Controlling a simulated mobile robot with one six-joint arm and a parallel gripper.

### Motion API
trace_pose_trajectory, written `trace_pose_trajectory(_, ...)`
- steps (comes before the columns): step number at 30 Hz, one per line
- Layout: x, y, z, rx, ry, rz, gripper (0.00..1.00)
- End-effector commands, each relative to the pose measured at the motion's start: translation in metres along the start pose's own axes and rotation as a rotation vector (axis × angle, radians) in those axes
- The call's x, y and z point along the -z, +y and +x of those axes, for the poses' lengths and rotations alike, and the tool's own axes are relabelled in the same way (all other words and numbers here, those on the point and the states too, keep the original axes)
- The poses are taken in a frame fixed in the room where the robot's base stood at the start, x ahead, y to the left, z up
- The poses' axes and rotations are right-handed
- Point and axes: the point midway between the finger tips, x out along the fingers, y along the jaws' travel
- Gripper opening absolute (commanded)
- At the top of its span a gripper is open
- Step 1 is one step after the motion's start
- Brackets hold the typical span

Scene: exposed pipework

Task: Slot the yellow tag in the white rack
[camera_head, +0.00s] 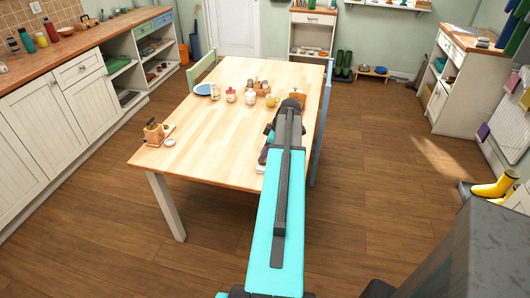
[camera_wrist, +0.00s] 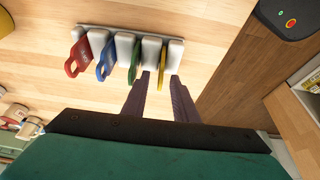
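The white rack (camera_wrist: 150,48) shows in the wrist view on the wooden table, a row of white dividers on a grey base. The yellow tag (camera_wrist: 163,66) is between the two rightmost dividers, roughly upright in that gap. My gripper (camera_wrist: 162,78) is open. Its two dark fingers are apart, with the yellow tag's lower end in the picture between or just beyond the fingertips; I cannot tell whether they touch it. In the head view my arm hides the gripper, the tag and most of the rack.
A red tag (camera_wrist: 77,57), a blue tag (camera_wrist: 106,60) and a green tag (camera_wrist: 135,61) sit in the other gaps to the left.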

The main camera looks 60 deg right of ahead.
Motion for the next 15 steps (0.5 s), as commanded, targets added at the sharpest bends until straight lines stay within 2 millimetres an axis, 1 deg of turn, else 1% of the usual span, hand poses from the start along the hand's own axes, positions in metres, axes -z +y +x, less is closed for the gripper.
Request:
trace_pose_trajectory(10, -0.0002, 0.0001, -0.0009, 0.000, 0.000, 0.000, 0.26)
trace_pose_trajectory(15, -0.0003, 0.0001, -0.0069, 0.000, 0.000, 0.000, 0.26)
